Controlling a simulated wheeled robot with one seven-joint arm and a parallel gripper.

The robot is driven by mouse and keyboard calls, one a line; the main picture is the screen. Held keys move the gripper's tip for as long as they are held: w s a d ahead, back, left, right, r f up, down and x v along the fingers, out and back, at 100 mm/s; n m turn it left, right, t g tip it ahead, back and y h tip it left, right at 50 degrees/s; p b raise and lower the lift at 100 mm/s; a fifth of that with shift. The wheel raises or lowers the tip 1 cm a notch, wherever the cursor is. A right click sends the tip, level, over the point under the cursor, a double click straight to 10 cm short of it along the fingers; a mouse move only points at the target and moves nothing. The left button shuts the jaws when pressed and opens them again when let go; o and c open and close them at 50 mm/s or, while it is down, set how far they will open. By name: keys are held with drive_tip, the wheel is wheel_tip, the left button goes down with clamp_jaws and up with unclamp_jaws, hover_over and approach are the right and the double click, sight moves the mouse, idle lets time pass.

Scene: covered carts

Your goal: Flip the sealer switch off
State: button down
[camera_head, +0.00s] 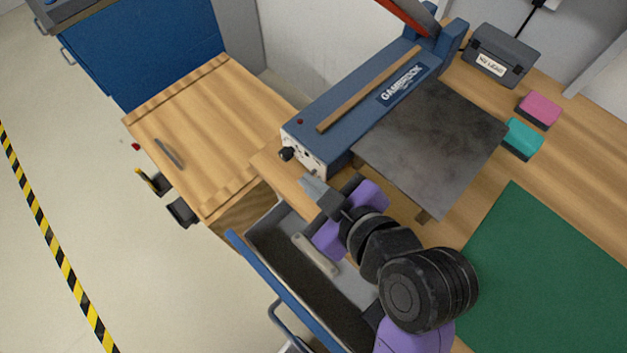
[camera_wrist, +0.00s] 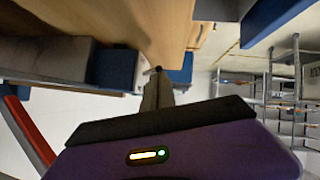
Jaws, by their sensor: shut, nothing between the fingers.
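The blue sealer (camera_head: 350,110), lettered GAMBROOK, stands on the wooden bench with its red arm (camera_head: 411,14) raised at the far end. Its white front panel (camera_head: 312,165) faces the near left and carries a black knob (camera_head: 286,153) at its left end. Small dark marks show on the panel, but I cannot tell which is the switch or its position. My gripper (camera_head: 308,182) is shut and empty, its tips just in front of and below the panel. I cannot tell whether they touch. In the wrist view my shut fingers (camera_wrist: 157,82) point away from the camera.
An open drawer (camera_head: 262,236) with a light-handled item (camera_head: 315,255) lies below my gripper. A grey plate (camera_head: 432,145) adjoins the sealer. Pink (camera_head: 540,108) and teal (camera_head: 522,138) blocks, a dark case (camera_head: 497,55) and a green mat (camera_head: 550,270) occupy the bench.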

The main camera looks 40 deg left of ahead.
drive_tip(key=shift+w+r, duration=0.1)
drive_tip(key=shift+w, duration=0.1)
drive_tip(key=shift+w+r, duration=0.2)
drive_tip(key=shift+w, duration=0.4)
